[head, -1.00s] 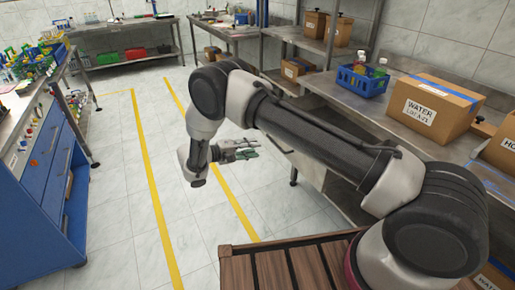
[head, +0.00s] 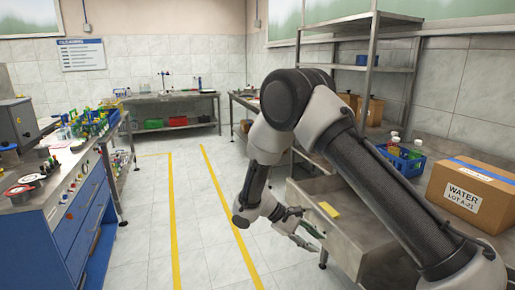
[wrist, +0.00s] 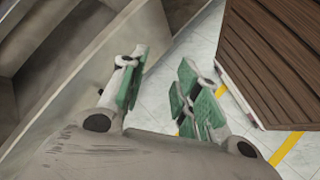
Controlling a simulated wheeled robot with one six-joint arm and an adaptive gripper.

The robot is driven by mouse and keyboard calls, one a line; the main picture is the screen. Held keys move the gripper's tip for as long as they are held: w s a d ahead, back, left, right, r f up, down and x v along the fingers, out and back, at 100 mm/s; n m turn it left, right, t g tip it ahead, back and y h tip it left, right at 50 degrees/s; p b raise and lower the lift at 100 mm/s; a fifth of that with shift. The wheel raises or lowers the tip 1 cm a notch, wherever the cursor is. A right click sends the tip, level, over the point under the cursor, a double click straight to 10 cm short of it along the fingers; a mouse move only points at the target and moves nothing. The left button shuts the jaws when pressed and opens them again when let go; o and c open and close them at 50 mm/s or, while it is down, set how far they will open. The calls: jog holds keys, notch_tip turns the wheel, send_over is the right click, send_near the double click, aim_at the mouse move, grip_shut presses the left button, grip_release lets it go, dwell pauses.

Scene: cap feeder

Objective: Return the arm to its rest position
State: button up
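My gripper (head: 303,230) hangs low at the end of my folded arm, over the floor, in front of the steel bench on the right. In the wrist view my gripper (wrist: 162,82) has its two green-padded fingers spread apart. Nothing is between them. Parts of the fingers in the head view are small and partly merge with the bench behind.
The steel bench (head: 355,235) on the right is close to my gripper. It carries a WATER carton (head: 470,195) and a blue crate (head: 405,160) of bottles. A blue cabinet (head: 85,225) stands at left. Tiled floor (head: 205,215) with yellow lines lies between.

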jog(key=s+d+r+m+t+y, duration=0.2)
jog(key=s+d+r+y, duration=0.1)
jog(key=s+d+r, duration=0.3)
jog(key=s+d+r+m+t+y, duration=0.2)
jog(key=s+d+r, duration=0.4)
jog(key=s+r, duration=0.4)
jog(key=s+d+r+m+t+y, duration=0.2)
jog(key=s+d+r+m+y, duration=0.2)
jog(key=r, duration=1)
jog(key=s+d+y, duration=0.1)
jog(key=s+d, duration=0.2)
jog(key=s, duration=0.1)
jog(key=shift+r, duration=0.3)
